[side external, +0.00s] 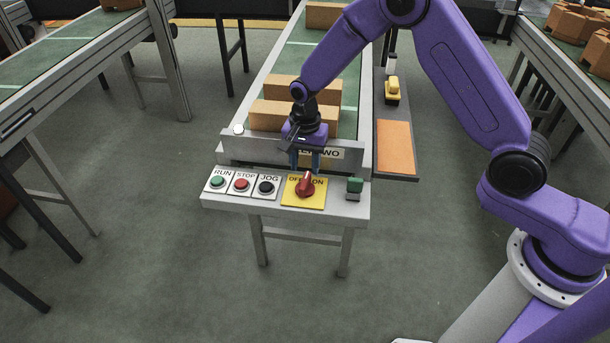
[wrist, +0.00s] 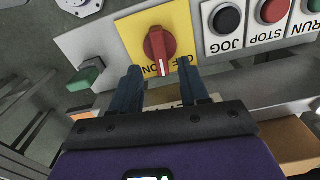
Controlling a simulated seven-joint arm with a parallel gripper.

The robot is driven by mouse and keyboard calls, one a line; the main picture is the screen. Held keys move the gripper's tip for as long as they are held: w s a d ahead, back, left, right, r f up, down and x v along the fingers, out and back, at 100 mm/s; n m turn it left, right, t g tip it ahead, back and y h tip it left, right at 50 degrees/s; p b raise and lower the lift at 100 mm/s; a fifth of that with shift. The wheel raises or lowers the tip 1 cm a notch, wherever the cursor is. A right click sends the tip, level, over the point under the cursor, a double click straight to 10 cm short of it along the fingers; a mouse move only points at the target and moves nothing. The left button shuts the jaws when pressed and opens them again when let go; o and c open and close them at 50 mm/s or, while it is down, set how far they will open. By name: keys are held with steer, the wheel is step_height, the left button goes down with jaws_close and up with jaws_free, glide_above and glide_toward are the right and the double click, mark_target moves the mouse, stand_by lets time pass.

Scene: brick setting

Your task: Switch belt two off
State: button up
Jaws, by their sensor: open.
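The belt two panel (side external: 335,203) carries a red rotary switch (side external: 305,184) on a yellow plate (side external: 290,199) marked OFF on the left and ON on the right. The switch also shows in the wrist view (wrist: 159,48). Its white-marked end faces the lettered edge, between the two words; I cannot tell which setting it is at. My gripper (side external: 305,168) is open and empty, just behind the switch and apart from it. Its two blue fingers (wrist: 163,86) point at the yellow plate in the wrist view, one on either side of the knob's line.
Left of the switch are green RUN (side external: 218,182), red STOP (side external: 242,185) and black JOG (side external: 266,187) buttons. A green-topped part (side external: 354,186) stands to the right. Behind is the belt (side external: 291,57) with cardboard boxes (side external: 290,117). An orange pad (side external: 394,146) lies beside it.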

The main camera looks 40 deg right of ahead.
mark_target(305, 180)
steer(key=shift+f, duration=2.35)
jaws_close()
